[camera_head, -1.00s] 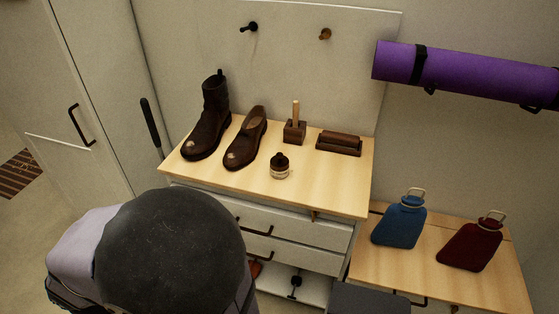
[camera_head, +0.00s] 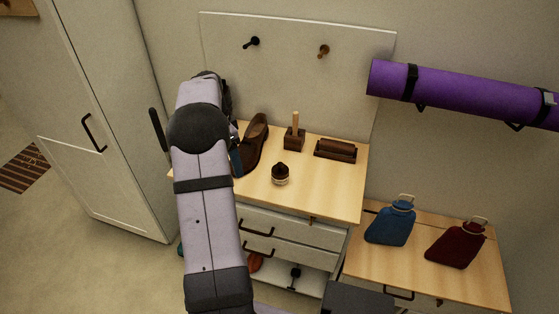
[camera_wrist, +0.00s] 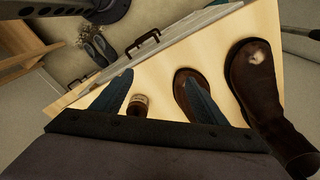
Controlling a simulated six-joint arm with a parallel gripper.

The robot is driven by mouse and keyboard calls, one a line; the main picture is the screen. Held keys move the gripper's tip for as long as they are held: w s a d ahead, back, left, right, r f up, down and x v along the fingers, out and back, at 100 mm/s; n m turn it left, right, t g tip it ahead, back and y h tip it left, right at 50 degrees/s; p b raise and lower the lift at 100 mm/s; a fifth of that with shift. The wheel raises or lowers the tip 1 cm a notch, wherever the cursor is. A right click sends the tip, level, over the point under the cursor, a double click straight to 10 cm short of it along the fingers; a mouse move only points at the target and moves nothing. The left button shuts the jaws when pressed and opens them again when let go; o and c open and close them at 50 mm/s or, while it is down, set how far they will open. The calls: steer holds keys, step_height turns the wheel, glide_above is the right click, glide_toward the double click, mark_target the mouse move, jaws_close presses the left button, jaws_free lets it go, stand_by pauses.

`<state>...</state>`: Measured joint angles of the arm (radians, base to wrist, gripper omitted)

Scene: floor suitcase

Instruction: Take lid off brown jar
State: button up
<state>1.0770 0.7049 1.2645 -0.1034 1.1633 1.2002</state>
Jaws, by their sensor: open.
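The small jar (camera_head: 281,179) stands upright on the wooden top of the dresser, with its dark brown lid (camera_head: 281,168) on. In the wrist view the jar (camera_wrist: 138,104) shows between my two blue fingers, closer to the left one, and apart from them. My gripper (camera_wrist: 157,92) is open and empty. In the head view my arm hides most of the gripper; a bit of a blue finger shows left of the jar, by the low brown shoe.
A brush in a block (camera_head: 294,136) and a dark wooden brush (camera_head: 335,150) lie behind. The dresser top right of the jar is clear.

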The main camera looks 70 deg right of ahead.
mark_target(279, 164)
steer(key=s+d+r+m+p, duration=0.1)
steer(key=s+d+m+p, duration=0.1)
steer(key=s+d+m, duration=0.7)
steer(key=shift+s+a+f+n+p, duration=0.1)
steer(key=shift+s+f+n+p, duration=0.45)
steer(key=shift+f, duration=0.6)
steer(key=shift+s+d+f+n+p, duration=0.1)
steer(key=shift+s+f+n+p, duration=0.45)
steer(key=shift+f, duration=0.65)
steer(key=shift+s+a+f+n+p, duration=0.1)
steer(key=shift+s+f+n+p, duration=0.25)
steer(key=shift+s+f, duration=0.6)
steer(key=shift+w+f, duration=0.2)
steer(key=shift+w, duration=0.05)
steer(key=shift+c, duration=0.4)
steer(key=c, duration=1.1)
